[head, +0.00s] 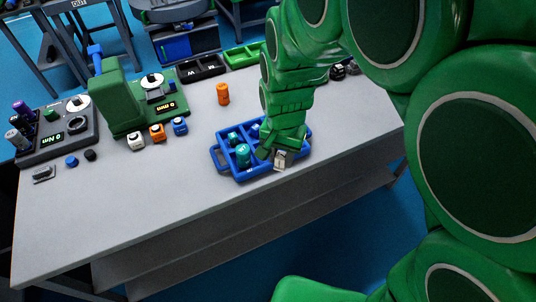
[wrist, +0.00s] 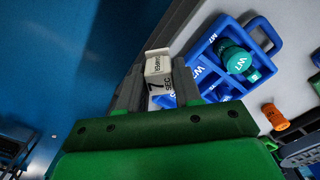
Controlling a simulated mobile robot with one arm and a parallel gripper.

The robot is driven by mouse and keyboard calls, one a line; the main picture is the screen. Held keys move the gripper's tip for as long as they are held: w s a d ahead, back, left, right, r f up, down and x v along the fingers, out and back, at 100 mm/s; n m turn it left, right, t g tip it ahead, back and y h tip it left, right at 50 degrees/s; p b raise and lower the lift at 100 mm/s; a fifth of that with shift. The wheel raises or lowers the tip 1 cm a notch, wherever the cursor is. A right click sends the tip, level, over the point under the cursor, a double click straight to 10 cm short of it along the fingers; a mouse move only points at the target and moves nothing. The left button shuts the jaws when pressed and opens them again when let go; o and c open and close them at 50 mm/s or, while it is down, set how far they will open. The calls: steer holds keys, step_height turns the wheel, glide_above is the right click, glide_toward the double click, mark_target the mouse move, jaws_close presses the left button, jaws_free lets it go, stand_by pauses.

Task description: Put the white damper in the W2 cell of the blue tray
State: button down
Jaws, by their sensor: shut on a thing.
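The white damper (head: 280,160) is a small white block; in the wrist view its printed face (wrist: 158,68) shows. My gripper (wrist: 158,85) is shut on it, with one finger on each side. In the head view, my gripper (head: 275,153) holds it at the front right of the blue tray (head: 217,160); its exact height is unclear. In the wrist view the tray (wrist: 197,47) lies right of the damper. A teal part (head: 243,156) stands in the tray's front left cell, with another teal part behind it. My gripper hides the tray's right cells, and the W2 label is not clearly readable.
An orange cylinder (head: 223,93) stands behind the tray. A green press (head: 119,98) and a dark gauge station (head: 57,128) stand at left, with small white, orange and blue blocks in front. Black and green bins (head: 242,56) line the back. The table's front is clear.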

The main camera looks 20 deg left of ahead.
steer(key=shift+s+d+f, duration=0.1)
steer(key=shift+s+d, duration=0.05)
steer(key=shift+d, duration=0.1)
steer(key=w+a+f, duration=0.2)
steer(key=w+f, duration=0.1)
steer(key=w+a+f, duration=0.2)
steer(key=w, duration=0.2)
steer(key=w+a+f, duration=0.3)
steer(key=shift+w+a+f, duration=0.1)
steer(key=shift+w+f, duration=0.15)
steer(key=shift+f, duration=0.05)
steer(key=shift+w+a+f, duration=0.3)
steer(key=shift+w+f, duration=0.15)
steer(key=shift+f, duration=1.7)
steer(key=c, duration=1.1)
jaws_free()
steer(key=shift+f, duration=0.15)
steer(key=shift+o, duration=0.2)
